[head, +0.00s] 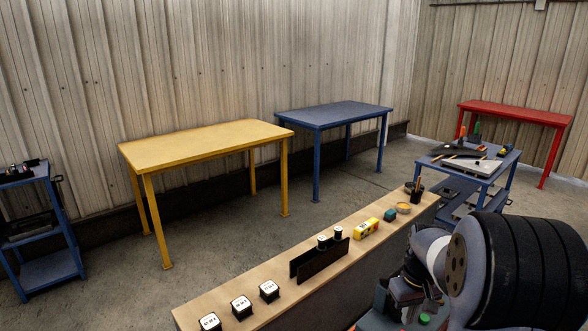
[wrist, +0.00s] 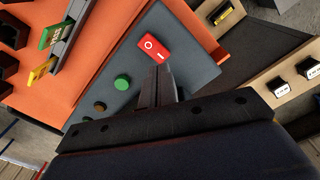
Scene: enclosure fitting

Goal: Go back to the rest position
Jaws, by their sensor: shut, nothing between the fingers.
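In the wrist view my gripper (wrist: 158,82) is shut and empty. Its fingertips are close to a red rocker switch (wrist: 153,47) marked O and I, which sits on a grey panel (wrist: 185,62). I cannot tell whether they touch it. A green round button (wrist: 122,82) lies left of the fingers, with a brown round spot (wrist: 100,106) and another green one below it. The panel sits against an orange enclosure (wrist: 115,40). In the head view my arm fills the lower right and the fingers cannot be made out.
A narrow wooden shelf (head: 290,262) carries several black-and-white blocks, a dark slotted holder (head: 320,262), a yellow box (head: 366,229) and a cup. Yellow (head: 205,143), blue (head: 335,114) and red (head: 515,113) tables stand behind. Blue carts stand left and right. Open floor lies between.

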